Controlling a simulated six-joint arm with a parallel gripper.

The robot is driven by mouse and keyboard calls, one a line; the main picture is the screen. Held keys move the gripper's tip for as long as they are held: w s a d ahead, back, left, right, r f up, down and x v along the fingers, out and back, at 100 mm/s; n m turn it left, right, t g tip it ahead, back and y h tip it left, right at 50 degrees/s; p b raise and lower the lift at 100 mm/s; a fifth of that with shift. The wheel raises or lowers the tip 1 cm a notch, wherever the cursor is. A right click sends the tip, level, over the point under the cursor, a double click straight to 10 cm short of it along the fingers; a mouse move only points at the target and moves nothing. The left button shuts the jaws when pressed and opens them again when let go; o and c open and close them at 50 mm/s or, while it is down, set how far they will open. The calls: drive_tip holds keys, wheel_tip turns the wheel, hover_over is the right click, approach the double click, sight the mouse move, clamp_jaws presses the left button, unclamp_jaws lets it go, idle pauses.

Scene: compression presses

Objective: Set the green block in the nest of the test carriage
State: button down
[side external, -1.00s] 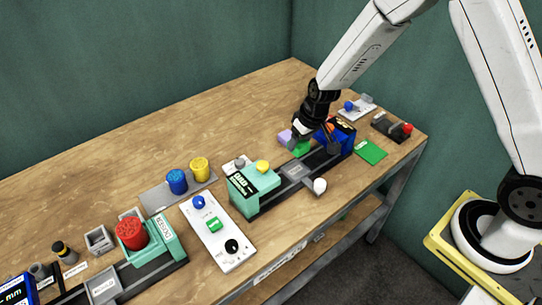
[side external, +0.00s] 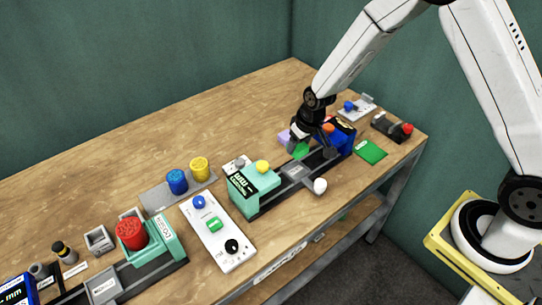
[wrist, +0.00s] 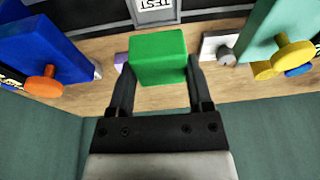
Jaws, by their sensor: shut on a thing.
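The green block (wrist: 158,58) is between the two fingers of my gripper (wrist: 158,82) in the wrist view, and the gripper is shut on it. In the side view the green block (side external: 300,151) is partly hidden by my gripper (side external: 304,143), behind the rail. The test carriage (side external: 296,171) is a grey plate on the dark rail, with a white ball knob (side external: 320,185) at its front. In the wrist view only part of the carriage with its TEST label (wrist: 155,10) shows, at the top edge. Its nest is not clear to see.
A mint press block (side external: 255,187) with a yellow knob stands left of the carriage. A blue unit (side external: 336,137) with an orange knob stands right of it. A lilac piece (side external: 285,136) lies beside the green block. A green mat (side external: 371,151) lies farther right.

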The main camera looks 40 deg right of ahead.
drive_tip(key=shift+f, duration=2.95)
drive_tip(key=shift+f, duration=0.7)
unclamp_jaws()
drive_tip(key=shift+r, duration=0.1)
drive_tip(key=shift+v, duration=3.25)
drive_tip(key=shift+s+r, duration=0.15)
drive_tip(key=shift+r, duration=0.35)
drive_tip(key=shift+d+r, duration=0.1)
